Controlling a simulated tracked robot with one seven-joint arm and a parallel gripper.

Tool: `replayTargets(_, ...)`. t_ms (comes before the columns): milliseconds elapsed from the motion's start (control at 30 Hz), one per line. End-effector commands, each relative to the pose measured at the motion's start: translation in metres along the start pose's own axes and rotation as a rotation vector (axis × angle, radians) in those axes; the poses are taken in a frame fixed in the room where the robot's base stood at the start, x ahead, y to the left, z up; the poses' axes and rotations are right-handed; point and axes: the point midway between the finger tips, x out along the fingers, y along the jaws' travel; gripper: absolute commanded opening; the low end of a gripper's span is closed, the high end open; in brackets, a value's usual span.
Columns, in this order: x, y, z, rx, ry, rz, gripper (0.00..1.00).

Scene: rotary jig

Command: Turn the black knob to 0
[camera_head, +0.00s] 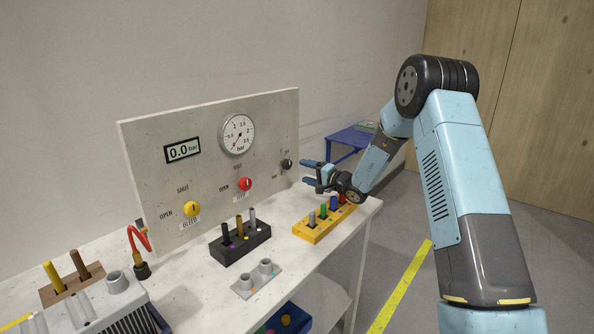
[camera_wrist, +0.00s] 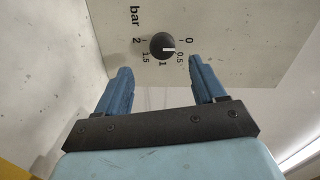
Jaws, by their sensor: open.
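The black knob (camera_head: 287,164) is on the right end of the upright grey panel (camera_head: 150,145). In the wrist view the knob (camera_wrist: 160,42) is round with a short white pointer. Its dial runs 0, 0.5, 1, 1.5, 2 bar, and the pointer lies roughly between the 0 and 0.5 labels. My gripper (camera_head: 309,174) is just right of the knob in the head view, with its fingers toward the panel. In the wrist view my gripper (camera_wrist: 159,72) is open and empty, its two blue fingers on either side of the knob's line and apart from it.
Left of the knob, the panel has a red knob (camera_head: 245,184), a yellow knob (camera_head: 191,209), a round gauge (camera_head: 237,134) and a display reading 0.0 bar (camera_head: 182,150). A yellow block (camera_head: 310,231) and a black block (camera_head: 240,249) holding pegs stand on the bench below.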

Motion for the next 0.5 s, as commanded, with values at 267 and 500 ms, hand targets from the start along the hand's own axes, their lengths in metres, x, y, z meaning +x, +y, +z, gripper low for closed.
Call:
replayTargets(267,-0.038,0.001,0.001,0.002,0.000,0.000,0.69)
replayTargets(500,-0.046,0.001,0.000,0.001,-0.001,0.000,0.69)
